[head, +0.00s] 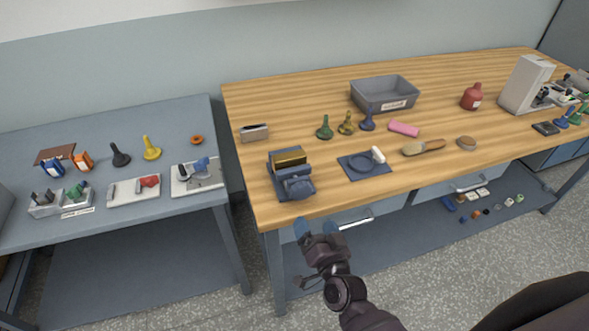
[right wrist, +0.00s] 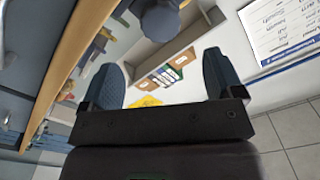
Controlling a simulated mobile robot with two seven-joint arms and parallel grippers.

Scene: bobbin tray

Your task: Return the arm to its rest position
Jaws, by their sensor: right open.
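My right gripper (head: 318,229) is in front of the wooden workbench's front edge, at about drawer height. It is open, with nothing between its fingers. In the right wrist view its two dark blue fingers (right wrist: 164,82) stand well apart with a gap between them. My left gripper is not in view.
A lower grey table (head: 120,240) stands left. Drawers (head: 410,193) sit below the bench. Open floor (head: 450,270) lies in front.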

